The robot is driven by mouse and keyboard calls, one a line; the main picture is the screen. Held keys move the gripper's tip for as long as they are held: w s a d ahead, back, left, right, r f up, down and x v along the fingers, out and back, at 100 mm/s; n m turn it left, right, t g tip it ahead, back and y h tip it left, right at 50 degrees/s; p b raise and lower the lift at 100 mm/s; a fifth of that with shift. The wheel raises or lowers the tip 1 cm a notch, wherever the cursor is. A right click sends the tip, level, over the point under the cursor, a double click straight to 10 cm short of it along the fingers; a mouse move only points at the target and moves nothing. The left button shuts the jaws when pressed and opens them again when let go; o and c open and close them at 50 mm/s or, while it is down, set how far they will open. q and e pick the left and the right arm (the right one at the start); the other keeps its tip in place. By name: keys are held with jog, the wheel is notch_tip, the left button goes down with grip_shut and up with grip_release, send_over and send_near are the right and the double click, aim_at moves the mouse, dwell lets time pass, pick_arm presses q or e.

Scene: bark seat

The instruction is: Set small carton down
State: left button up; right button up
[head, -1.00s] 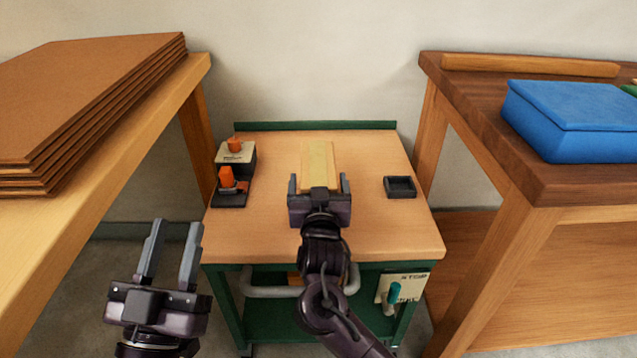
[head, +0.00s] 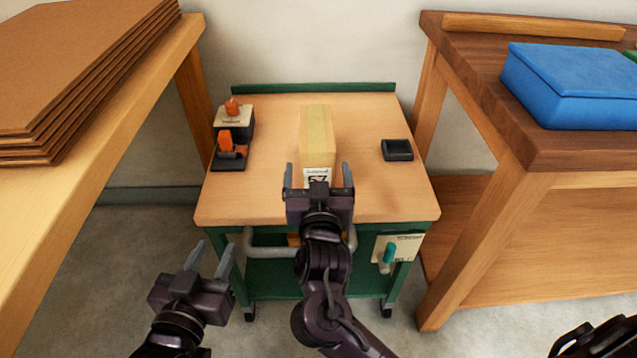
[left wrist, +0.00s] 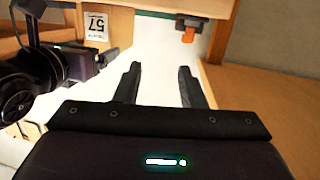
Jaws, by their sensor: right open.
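The small carton (head: 316,135) is a tan box with a yellow tape strip and a white label reading 57. It rests on the light wooden top of the green cart (head: 265,205). My right gripper (head: 318,174) is open at the carton's near end, its fingers apart on either side of the label face; the gripper body hides the lower part of that end. The carton's labelled end (left wrist: 96,27) also shows in the left wrist view. My left gripper (head: 212,256) is open and empty, low in front of the cart's left corner; its fingers (left wrist: 160,85) are spread in the left wrist view.
An orange-and-black device (head: 232,135) stands left of the carton, and a small black tray (head: 397,150) lies right. A bench with brown boards (head: 80,75) is at left; a dark bench holds a blue box (head: 570,85) at right. A grey handle (head: 262,248) fronts the cart.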

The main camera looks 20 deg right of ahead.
pick_arm(q)
jog(key=f+g, duration=0.1)
jog(key=f, duration=0.1)
jog(key=s+f+g, duration=0.1)
jog(key=s+f+y, duration=0.1)
jog(key=f, duration=0.1)
jog(key=shift+a+f+g+p, duration=0.1)
jog(key=shift+f+g+p, duration=0.2)
jog(key=shift+g, duration=0.1)
pick_arm(e)
jog(key=s+a+f+n+g+y, duration=0.5)
jog(key=s+a+f+n+y, duration=0.2)
jog(key=s, duration=0.5)
jog(key=a+f+y, duration=0.1)
jog(key=a+y, duration=0.1)
jog(key=y, duration=0.1)
jog(key=shift+s+n+y, duration=0.15)
jog(key=shift+n+y, duration=0.25)
jog(key=shift+f, duration=0.1)
